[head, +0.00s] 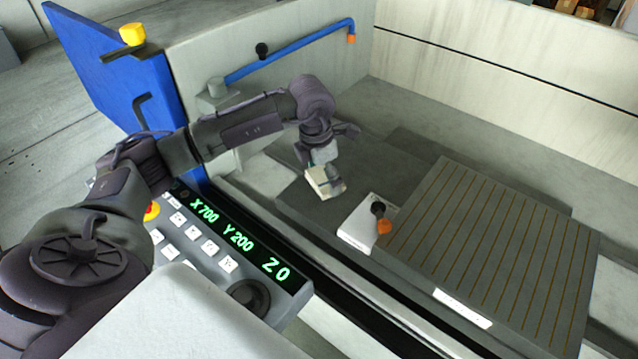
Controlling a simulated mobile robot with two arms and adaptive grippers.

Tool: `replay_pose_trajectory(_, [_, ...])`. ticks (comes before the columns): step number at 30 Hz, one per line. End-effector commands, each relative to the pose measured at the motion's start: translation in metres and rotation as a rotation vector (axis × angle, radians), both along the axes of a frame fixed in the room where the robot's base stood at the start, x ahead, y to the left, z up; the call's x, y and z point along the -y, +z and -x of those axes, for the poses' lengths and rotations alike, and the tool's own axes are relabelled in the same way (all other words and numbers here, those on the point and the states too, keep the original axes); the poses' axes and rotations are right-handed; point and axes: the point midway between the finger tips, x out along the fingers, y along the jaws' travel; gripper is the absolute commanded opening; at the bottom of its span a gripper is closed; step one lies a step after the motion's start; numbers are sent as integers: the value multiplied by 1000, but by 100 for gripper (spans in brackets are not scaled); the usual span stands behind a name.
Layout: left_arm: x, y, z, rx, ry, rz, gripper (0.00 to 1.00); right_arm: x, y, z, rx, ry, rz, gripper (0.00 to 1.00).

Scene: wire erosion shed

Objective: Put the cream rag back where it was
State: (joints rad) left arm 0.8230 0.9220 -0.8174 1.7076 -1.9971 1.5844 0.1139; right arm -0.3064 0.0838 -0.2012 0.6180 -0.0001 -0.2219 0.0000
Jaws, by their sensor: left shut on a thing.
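The cream rag (318,184) shows as a small, folded, blocky pad over the dark grey bed of the machine, left of the striped plate. My left gripper (327,172) reaches in from the left over the control panel, points down and is shut on the rag. Its fingers cover part of the rag's right side. I cannot tell whether the rag touches the bed below it or hangs just above. My right gripper is not in view.
A white block (357,238) with a black and an orange knob stands right of the rag. Beyond it lies a striped plate (500,250). A blue pipe (290,52) runs along the back wall. The control panel (228,245) is in front. Dark bed around the rag is clear.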

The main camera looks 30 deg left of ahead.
Motion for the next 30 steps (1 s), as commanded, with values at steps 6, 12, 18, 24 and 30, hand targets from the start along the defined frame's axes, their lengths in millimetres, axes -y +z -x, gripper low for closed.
replay_pose_trajectory(6, [-15, -12, 1, 0, 0, 1, 60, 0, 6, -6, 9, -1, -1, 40])
replay_pose_trajectory(12, [-14, -40, 1, -3, -1, 1, 60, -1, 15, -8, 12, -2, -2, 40])
replay_pose_trajectory(18, [-14, -49, 1, 0, -2, 1, 60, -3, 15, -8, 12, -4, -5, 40])
replay_pose_trajectory(24, [-14, -51, 1, 0, -2, 1, 60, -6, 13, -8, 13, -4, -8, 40])
replay_pose_trajectory(30, [-14, -52, 1, 0, -2, 1, 100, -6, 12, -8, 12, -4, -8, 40])
